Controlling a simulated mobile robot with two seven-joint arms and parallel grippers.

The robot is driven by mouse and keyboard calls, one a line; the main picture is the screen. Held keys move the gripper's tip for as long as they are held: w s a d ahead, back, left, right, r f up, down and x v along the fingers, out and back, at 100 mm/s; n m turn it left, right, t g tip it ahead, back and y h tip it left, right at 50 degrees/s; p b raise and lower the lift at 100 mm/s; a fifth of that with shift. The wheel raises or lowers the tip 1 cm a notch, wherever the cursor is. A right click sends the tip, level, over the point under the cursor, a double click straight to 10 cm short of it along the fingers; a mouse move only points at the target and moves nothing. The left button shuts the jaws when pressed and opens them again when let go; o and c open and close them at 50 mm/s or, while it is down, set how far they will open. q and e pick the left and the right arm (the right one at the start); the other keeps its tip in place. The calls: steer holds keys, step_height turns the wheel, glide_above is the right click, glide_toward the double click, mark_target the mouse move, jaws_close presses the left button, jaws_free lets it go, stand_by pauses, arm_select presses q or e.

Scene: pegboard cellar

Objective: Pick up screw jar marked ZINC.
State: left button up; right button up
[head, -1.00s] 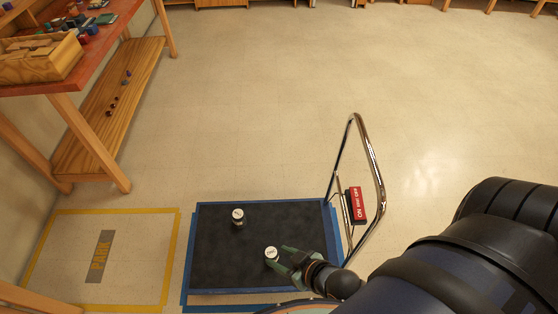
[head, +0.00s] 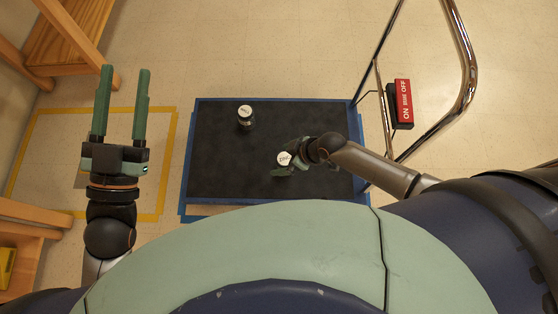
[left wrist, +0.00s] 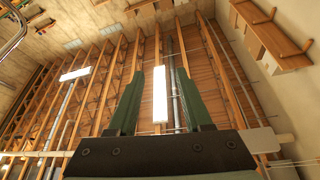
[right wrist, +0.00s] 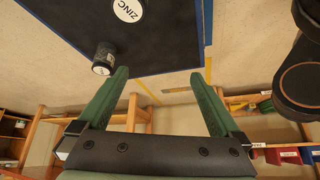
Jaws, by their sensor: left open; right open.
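The ZINC screw jar (head: 284,158) has a white lid and stands upright on the dark cart deck (head: 215,175). Its lid also shows at the top edge of the right wrist view (right wrist: 127,9). My right gripper (head: 279,160) is open, with its fingers on either side of the lid as seen from the head. In the right wrist view the lid lies outside the gap between the fingertips, so the jar is not gripped. A second white-lidded jar (head: 245,117) stands farther back; its label is too small to read. My left gripper (head: 124,72) is open and empty, left of the cart.
Wooden benches (head: 22,222) stand at the left. The floor behind the cart is clear.

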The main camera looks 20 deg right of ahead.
arm_select(q)
steer(key=s+d+r+m+t+h+b, duration=0.1)
steer(key=s+r+m+h+b, duration=0.1)
steer(key=s+m+h+b, duration=0.4)
arm_select(e)
steer(key=n+g+h, duration=0.1)
steer(key=n, duration=0.1)
glide_toward(281, 163)
step_height(281, 163, down, 3)
steer(key=w+d, duration=0.2)
steer(key=shift+g, duration=0.3)
steer(key=b+x, duration=0.4)
steer(key=x, duration=0.2)
steer(key=shift+f+b, duration=0.35)
steer(key=b+x, duration=0.2)
steer(key=x, duration=0.1)
steer(key=b+x, duration=0.2)
steer(key=shift+w+a+f, duration=0.1)
steer(key=shift+a+f, duration=0.15)
steer(key=shift+a, duration=0.2)
arm_select(q)
step_height(281, 163, down, 8)
steer(key=d, duration=0.1)
steer(key=shift+w+f+n, duration=0.25)
steer(key=shift+w+n, duration=0.1)
steer(key=shift+n, duration=0.05)
steer(key=shift+d, duration=0.1)
arm_select(e)
steer(key=shift+c, duration=0.4)
